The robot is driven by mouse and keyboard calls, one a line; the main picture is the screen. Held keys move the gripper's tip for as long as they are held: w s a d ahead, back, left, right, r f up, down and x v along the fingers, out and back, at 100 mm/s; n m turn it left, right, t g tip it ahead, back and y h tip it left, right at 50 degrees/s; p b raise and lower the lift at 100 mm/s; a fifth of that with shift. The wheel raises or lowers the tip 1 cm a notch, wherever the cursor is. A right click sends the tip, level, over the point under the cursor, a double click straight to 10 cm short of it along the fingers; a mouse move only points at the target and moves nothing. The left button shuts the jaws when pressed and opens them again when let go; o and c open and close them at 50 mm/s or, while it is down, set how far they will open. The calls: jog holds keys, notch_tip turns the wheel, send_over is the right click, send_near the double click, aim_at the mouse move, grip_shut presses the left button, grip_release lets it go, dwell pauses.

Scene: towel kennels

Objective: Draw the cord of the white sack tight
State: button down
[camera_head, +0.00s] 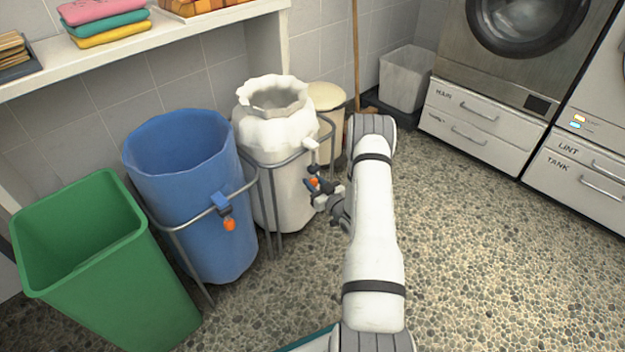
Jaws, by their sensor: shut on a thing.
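The white sack (285,190) hangs upright in a grey metal frame (272,205). Its ruffled neck is drawn in somewhat, and its mouth (277,98) is open at the top. A small white cord piece (310,144) sits at the right side of the neck. My gripper (317,186) is at the right side of the sack, below that piece. It is shut on a small orange pull (314,182), which my fingers partly hide. The cord itself is too small to make out clearly.
A blue sack (180,160) with its own orange pull (229,224) hangs left of the white sack. A green bin (100,265) stands further left. A cream lidded bin (327,97) is behind. A shelf (150,45) overhangs at upper left. The floor (490,240) at right is clear.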

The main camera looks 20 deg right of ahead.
notch_tip(320, 180, down, 3)
jog(key=shift+s+r+b, duration=0.1)
jog(key=shift+b, duration=0.25)
jog(key=c, duration=1.4)
grip_release()
jog(key=shift+o, duration=1.4)
